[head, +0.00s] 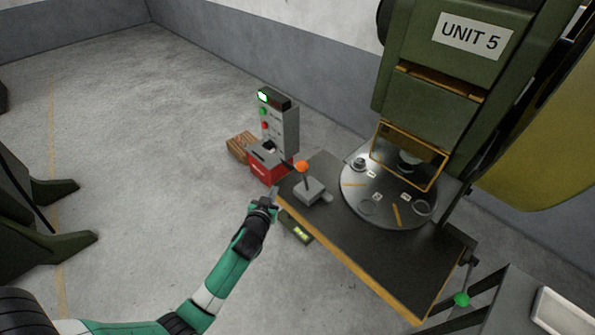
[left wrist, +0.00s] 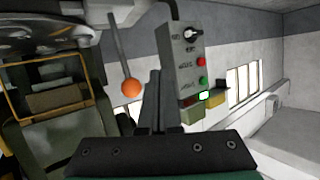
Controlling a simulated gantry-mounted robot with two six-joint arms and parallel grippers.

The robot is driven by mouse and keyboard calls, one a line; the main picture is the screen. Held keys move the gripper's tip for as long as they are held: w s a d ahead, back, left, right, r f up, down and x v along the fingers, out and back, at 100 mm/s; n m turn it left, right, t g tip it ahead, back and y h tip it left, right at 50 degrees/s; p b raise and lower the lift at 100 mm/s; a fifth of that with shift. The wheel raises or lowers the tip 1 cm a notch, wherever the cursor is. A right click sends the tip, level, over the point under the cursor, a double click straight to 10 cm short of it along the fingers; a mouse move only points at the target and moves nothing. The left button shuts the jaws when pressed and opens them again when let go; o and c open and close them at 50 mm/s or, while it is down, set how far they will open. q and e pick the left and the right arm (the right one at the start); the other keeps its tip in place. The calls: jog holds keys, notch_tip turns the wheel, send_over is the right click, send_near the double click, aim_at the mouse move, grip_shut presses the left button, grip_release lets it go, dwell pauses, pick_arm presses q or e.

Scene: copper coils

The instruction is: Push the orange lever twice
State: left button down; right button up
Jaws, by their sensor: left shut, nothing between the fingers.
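The orange lever (head: 302,166) is a ball knob on a thin rod, rising from a grey base box on the dark table's left corner. In the left wrist view the orange knob (left wrist: 131,88) and its rod stand just left of my fingers. My left gripper (head: 273,193) is shut and empty, beside the table edge, left of the lever and apart from it in the head view. Its closed fingers show in the left wrist view (left wrist: 154,84). Whether they touch the knob there I cannot tell, but a small gap seems to show. My right gripper is not in view.
A round indexing plate (head: 372,213) lies on the table under the green press (head: 437,50). A grey control box (head: 279,128) with lit display stands behind a red box (head: 266,165). A green knob (head: 461,299) is at lower right. Open floor lies left.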

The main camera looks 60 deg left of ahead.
pick_arm(q)
jog(key=w+a+r+b, duration=0.1)
jog(key=w+b, duration=0.1)
jog(key=w, duration=0.5)
jog(key=shift+a+r+b, duration=0.2)
jog(key=shift+a+b, duration=0.05)
jog(key=shift+b, duration=0.15)
jog(key=shift+w, duration=0.1)
dwell(1.5)
jog(key=shift+w+a+r+b, duration=0.1)
jog(key=shift+w+b, duration=0.2)
jog(key=shift+w, duration=0.05)
